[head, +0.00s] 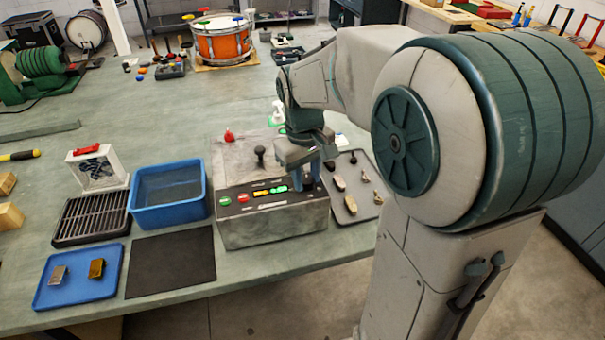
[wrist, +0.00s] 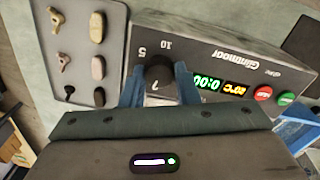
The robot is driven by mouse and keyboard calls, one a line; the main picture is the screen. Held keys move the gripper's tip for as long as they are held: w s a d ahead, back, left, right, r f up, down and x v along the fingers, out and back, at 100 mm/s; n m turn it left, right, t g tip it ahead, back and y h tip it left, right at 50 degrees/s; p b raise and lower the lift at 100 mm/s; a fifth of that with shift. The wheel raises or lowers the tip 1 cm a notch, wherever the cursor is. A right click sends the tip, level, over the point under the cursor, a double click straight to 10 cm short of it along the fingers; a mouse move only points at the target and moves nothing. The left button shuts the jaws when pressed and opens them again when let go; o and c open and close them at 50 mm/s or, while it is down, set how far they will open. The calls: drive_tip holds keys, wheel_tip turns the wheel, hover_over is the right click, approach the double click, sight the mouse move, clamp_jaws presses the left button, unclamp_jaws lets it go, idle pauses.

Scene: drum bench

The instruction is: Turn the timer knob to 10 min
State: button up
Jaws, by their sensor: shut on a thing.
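The timer knob (wrist: 159,70) is dark and round, on the sloped front panel of a grey machine (head: 272,235). Dial marks 5 and 10 are printed beside it in the wrist view. My gripper (wrist: 161,84) is shut on the knob, one blue finger on each side. The pointer on the knob cannot be made out. In the head view my gripper (head: 306,183) is at the right end of the panel and hides the knob. Next to the knob is a display (wrist: 217,86) with green and orange digits; the exact reading is unclear.
A red and a green button (wrist: 287,98) are on the panel. A black lever stands on the machine's top (head: 259,155). A grey tray (head: 352,208) with small parts lies to the right. A blue bin (head: 168,213) and dark mat (head: 170,262) lie to the left.

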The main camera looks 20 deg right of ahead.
drive_tip(key=m, duration=0.4)
drive_tip(key=shift+m, duration=0.4)
drive_tip(key=m+p, duration=0.1)
drive_tip(key=m, duration=0.2)
drive_tip(key=shift+m, duration=0.3)
drive_tip(key=m, duration=0.4)
drive_tip(key=shift+g, duration=0.3)
drive_tip(key=m, duration=0.4)
drive_tip(key=shift+w+p, duration=0.1)
drive_tip(key=shift+p, duration=0.3)
drive_tip(key=m, duration=0.4)
drive_tip(key=shift+m+y+p, duration=0.3)
drive_tip(key=shift+p, duration=0.1)
drive_tip(key=m, duration=0.3)
drive_tip(key=shift+r+m+p, duration=0.1)
drive_tip(key=shift+m+p, duration=0.3)
drive_tip(key=m+p, duration=0.1)
drive_tip(key=m, duration=0.3)
drive_tip(key=shift+w, duration=0.1)
drive_tip(key=shift+m+p, duration=0.55)
drive_tip(key=shift+m, duration=0.95)
